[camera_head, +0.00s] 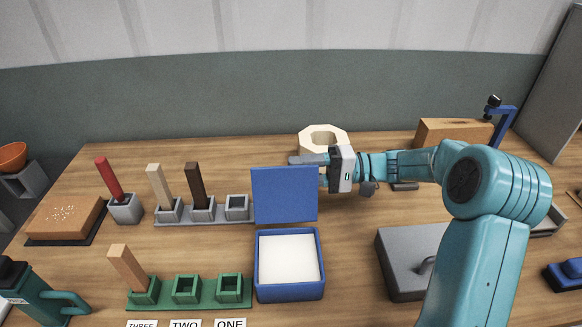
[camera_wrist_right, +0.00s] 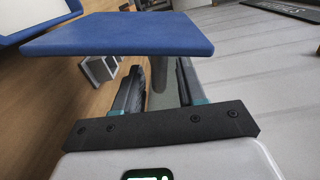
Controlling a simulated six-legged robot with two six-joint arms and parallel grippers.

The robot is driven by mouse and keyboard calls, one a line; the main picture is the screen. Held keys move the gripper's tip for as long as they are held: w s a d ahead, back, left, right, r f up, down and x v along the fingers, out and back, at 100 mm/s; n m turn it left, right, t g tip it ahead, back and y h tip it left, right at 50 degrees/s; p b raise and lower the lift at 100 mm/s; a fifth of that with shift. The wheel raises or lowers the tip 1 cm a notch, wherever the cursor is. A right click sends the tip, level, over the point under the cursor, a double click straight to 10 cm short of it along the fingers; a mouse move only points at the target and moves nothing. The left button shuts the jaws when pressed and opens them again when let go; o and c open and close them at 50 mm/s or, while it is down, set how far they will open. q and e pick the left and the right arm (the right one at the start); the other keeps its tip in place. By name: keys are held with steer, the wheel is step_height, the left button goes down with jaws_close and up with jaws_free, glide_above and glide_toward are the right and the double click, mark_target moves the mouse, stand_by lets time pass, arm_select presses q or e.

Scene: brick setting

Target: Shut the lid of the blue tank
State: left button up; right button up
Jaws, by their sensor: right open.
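The blue tank (camera_head: 290,293) stands on the table in the middle of the head view, with a white inside. Its flat blue lid (camera_head: 285,196) stands raised at the back edge, so the tank is open. My right gripper (camera_head: 296,160) is at the lid's upper right edge, with its fingers pointing left just behind the top. In the right wrist view the lid (camera_wrist_right: 125,35) spans across in front of the fingers and hides part of them. The right gripper (camera_wrist_right: 160,75) is open with nothing between its fingers. I cannot tell whether it touches the lid. My left gripper is not seen.
A cream ring-shaped block (camera_head: 323,136) is behind the gripper. A grey box with a handle (camera_head: 400,262) is to the tank's right. To the left are a grey peg rack (camera_head: 205,219) and a green rack (camera_head: 190,293). A teal container (camera_head: 45,290) is at the front left.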

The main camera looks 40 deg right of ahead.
steer(key=shift+x, duration=0.95)
steer(key=shift+w+a, duration=0.15)
steer(key=shift+f, duration=0.1)
steer(key=shift+c, duration=0.3)
